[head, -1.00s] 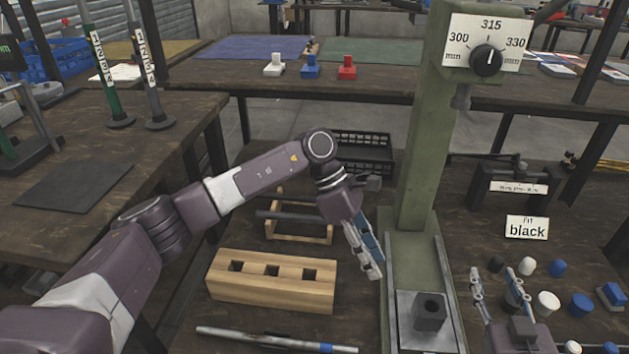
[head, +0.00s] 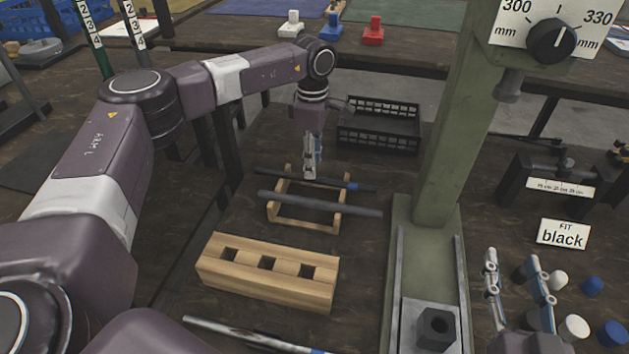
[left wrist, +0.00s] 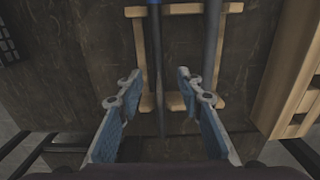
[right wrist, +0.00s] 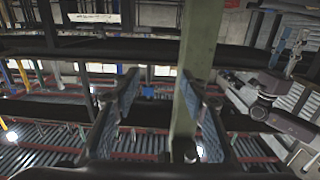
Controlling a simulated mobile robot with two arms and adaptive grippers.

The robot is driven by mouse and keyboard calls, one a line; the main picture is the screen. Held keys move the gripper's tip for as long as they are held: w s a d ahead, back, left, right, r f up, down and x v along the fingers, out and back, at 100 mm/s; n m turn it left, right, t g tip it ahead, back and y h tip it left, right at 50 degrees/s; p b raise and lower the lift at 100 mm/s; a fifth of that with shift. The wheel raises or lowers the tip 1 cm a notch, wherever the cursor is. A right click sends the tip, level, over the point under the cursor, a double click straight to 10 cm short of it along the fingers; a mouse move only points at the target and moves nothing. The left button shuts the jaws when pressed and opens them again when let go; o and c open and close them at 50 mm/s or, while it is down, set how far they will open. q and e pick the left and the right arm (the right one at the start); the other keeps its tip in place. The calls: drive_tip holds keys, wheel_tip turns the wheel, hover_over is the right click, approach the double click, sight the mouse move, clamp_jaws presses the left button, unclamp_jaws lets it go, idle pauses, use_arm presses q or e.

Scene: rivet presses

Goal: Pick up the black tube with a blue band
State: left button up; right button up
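The black tube with a blue band (head: 352,186) lies across the far part of a small wooden rack (head: 272,212). In the left wrist view the tube (left wrist: 157,60) runs lengthwise, its blue band at the top edge. A second dark tube without a visible band (head: 320,204) lies nearer on the same rack and also shows in the left wrist view (left wrist: 212,45). My left gripper (head: 311,174) is open above the banded tube, whose near end shows between its fingers; contact is not clear. My right gripper (head: 512,260) is open and apart, right of the green press column.
A wooden block with square holes (head: 267,280) stands in front of the rack. A silver tube with a blue band (head: 245,336) lies nearest. A black crate (head: 378,130) is behind the rack. The green press column (head: 455,120) stands right, beside several caps and a "FIT black" sign (head: 563,235).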

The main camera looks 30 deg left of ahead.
use_arm(q)
drive_tip(key=f+b, duration=0.1)
drive_tip(key=f, duration=0.3)
drive_tip(key=shift+w, duration=0.2)
drive_tip(key=shift+f, duration=0.3)
use_arm(e)
wheel_tip(320, 180, up, 9)
drive_tip(key=s+t+y, duration=0.1)
drive_tip(key=t, duration=0.3)
drive_tip(key=shift+s+a+y, duration=0.15)
drive_tip(key=shift+a+y, duration=0.25)
use_arm(q)
drive_tip(key=shift+c, duration=0.6)
use_arm(e)
drive_tip(key=shift+f, duration=0.1)
use_arm(q)
clamp_jaws()
